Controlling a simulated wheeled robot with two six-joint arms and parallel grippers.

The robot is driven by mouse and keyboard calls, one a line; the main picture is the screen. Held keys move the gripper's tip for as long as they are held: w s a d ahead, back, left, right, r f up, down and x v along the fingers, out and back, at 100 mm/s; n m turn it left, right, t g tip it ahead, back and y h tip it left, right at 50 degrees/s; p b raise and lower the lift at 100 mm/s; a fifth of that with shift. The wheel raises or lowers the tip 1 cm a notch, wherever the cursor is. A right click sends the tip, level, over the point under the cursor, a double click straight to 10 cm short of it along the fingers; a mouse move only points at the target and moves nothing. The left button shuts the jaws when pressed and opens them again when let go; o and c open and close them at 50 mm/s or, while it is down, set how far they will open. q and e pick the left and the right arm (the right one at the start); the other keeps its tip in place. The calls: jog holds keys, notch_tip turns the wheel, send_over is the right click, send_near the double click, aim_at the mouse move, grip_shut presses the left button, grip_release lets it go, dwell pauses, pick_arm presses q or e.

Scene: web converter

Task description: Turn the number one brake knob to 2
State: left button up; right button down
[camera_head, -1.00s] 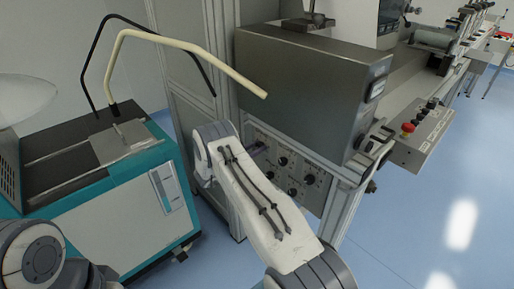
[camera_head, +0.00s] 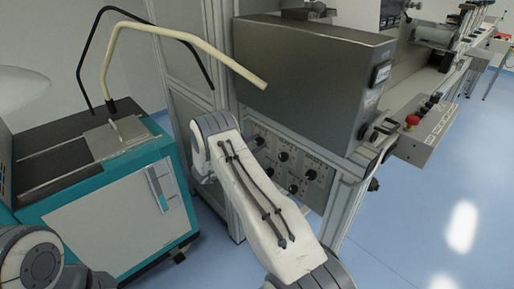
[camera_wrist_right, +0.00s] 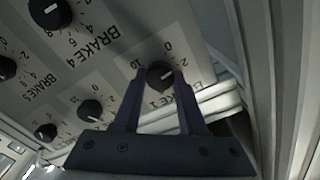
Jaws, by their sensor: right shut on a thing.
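The number one brake knob (camera_wrist_right: 160,74) is a round black knob on the grey control panel, labelled BRAKE 1, with a number scale around it. My right gripper (camera_wrist_right: 162,80) is shut on this knob, with one dark finger on each side. The fingers cover part of the label and scale, and I cannot clearly read which number the knob points to. In the head view my white right forearm hides most of the gripper at the panel's left part. Only a part of my left arm shows at the bottom left; I cannot make out its gripper.
Several other black knobs sit on the same panel, including the BRAKE 4 knob (camera_wrist_right: 48,12). A metal frame post (camera_head: 343,210) stands right of the panel. A steel box (camera_head: 310,85) overhangs it. A teal cabinet (camera_head: 110,225) stands left.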

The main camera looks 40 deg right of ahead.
jog(key=shift+a+m+b, duration=0.1)
jog(key=shift+m+b, duration=1.1)
jog(key=shift+m, duration=0.6)
jog(key=shift+c, duration=2.3)
grip_release()
jog(key=a, duration=1)
jog(key=shift+s+a, duration=0.2)
jog(key=shift+s, duration=0.25)
